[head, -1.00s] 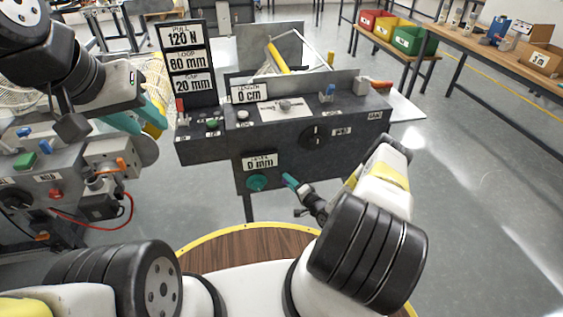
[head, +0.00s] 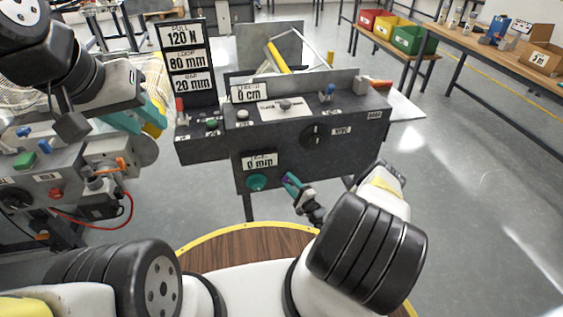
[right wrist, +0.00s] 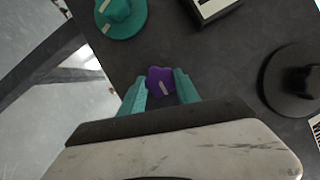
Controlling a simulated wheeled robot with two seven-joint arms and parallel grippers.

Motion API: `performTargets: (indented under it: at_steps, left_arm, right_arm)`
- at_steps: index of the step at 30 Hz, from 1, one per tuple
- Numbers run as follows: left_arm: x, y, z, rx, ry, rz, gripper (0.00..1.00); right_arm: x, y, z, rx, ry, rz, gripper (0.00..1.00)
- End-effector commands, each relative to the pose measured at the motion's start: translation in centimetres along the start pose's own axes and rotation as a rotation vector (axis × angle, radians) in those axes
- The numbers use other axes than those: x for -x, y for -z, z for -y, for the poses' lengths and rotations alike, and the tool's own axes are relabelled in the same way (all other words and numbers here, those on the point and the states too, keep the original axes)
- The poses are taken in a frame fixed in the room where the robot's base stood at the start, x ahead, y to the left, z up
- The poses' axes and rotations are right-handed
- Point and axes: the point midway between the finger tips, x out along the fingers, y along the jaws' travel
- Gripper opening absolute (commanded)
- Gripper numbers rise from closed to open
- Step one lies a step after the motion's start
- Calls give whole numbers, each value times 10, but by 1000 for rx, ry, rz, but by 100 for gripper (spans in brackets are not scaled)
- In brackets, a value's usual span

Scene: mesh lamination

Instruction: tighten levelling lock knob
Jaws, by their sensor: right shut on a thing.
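The small purple knob (right wrist: 160,81), which I take to be the levelling lock knob, has a pale mark. It sits on the dark front panel (right wrist: 215,60) between the teal fingertips of my right gripper (right wrist: 160,88). The fingers are shut on it. In the head view, my right gripper (head: 294,185) reaches the lower panel, just right of the teal knob (head: 257,182) under the "0 mm" sign; the purple knob there is mostly hidden. My left gripper (head: 142,115) is far off at the left, and its finger gap is not clear.
A larger black knob (right wrist: 294,80) is right of the purple one, and the teal knob (right wrist: 121,16) is up and left. The "0 mm" sign (head: 260,161) is above the teal knob. Another machine with a red cable (head: 100,225) stands at the left.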

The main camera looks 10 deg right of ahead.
Motion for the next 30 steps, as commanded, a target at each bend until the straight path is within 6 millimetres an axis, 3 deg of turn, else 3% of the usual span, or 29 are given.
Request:
performTargets:
  at_steps: [13, 14, 17, 26, 30]
  left_arm:
    - [0, 0, 0, 0, 0, 0, 36]
    - [0, 0, 0, 0, 0, 0, 36]
    - [0, 0, 0, 0, 0, 0, 36]
    - [0, 0, 0, 0, 0, 0, 36]
    - [0, 0, 0, 0, 0, 0, 36]
  right_arm:
    - [1, 0, -1, -12, 1, -2, 0]
    - [1, 0, -1, -12, 1, -2, 42]
    - [1, 0, -1, -12, 1, -2, 60]
    - [1, 0, 0, -10, 3, -1, 60]
    - [13, 1, -1, -10, 1, -2, 60]
